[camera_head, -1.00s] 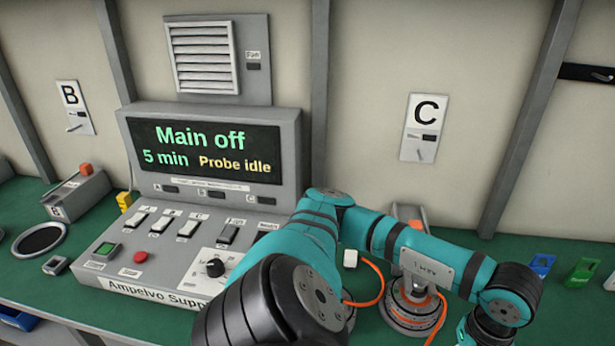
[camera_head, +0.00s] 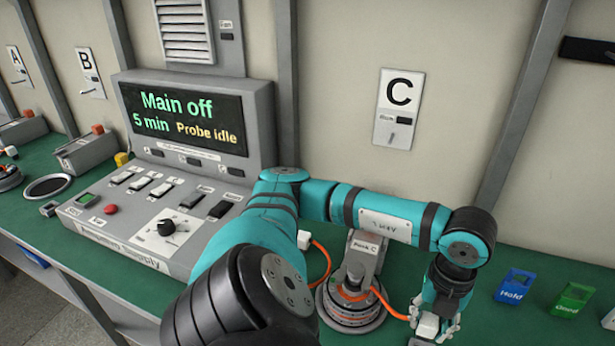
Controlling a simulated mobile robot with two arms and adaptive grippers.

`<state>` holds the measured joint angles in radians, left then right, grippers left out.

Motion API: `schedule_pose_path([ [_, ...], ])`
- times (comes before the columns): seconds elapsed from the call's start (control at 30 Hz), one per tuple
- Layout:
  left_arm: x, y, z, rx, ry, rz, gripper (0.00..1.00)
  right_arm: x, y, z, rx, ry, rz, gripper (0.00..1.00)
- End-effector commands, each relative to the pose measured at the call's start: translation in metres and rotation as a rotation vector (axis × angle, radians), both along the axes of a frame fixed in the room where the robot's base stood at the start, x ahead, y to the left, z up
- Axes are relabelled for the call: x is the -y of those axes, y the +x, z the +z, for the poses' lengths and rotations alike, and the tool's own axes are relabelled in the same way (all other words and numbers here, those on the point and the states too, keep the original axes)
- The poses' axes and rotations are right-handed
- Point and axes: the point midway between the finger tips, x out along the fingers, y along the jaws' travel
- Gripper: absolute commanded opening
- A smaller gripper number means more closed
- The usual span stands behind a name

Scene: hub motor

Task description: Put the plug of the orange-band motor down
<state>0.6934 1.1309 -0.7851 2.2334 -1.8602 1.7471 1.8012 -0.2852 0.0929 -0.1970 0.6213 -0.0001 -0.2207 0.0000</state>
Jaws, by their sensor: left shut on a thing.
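The orange-band motor (camera_head: 350,306), a round grey motor with an orange band, sits on the green bench below the C panel. An orange cable runs from it to a white plug (camera_head: 428,326). My left gripper (camera_head: 437,322) is shut on this plug, low at the bench just right of the motor. Whether the plug touches the bench is hard to tell. A second orange cable runs from the motor's left side to a white connector (camera_head: 304,240). My left arm hides part of the bench. My right gripper is out of view.
A grey dock post (camera_head: 362,252) rises behind the motor. The supply console (camera_head: 150,215) with its screen reading "Main off" stands left. Some bare green bench lies between gripper and holders.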

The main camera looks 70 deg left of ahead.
Motion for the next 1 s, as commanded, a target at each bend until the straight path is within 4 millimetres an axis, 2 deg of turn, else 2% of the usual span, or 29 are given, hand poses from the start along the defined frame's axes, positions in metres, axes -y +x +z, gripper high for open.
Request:
schedule_pose_path([
  [0.1, 0.000, 0.000, 0.000, 0.000, 0.000, -0.001, 0.00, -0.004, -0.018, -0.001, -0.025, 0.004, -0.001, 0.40],
  [0.27, -0.001, 0.005, 0.001, 0.001, -0.001, 0.000, 0.00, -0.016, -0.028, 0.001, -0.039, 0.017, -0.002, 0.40],
  [0.37, -0.005, 0.021, 0.000, 0.000, -0.001, 0.003, 0.00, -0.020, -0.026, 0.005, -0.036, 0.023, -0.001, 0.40],
  [0.63, -0.023, 0.091, -0.005, 0.001, -0.003, 0.005, 0.00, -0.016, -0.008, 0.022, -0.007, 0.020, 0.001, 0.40],
  [0.8, -0.034, 0.129, -0.010, -0.001, -0.001, 0.002, 0.00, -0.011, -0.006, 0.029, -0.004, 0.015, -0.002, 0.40],
  [1.0, -0.040, 0.148, -0.014, 0.000, -0.001, -0.001, 0.00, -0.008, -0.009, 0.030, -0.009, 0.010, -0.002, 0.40],
])
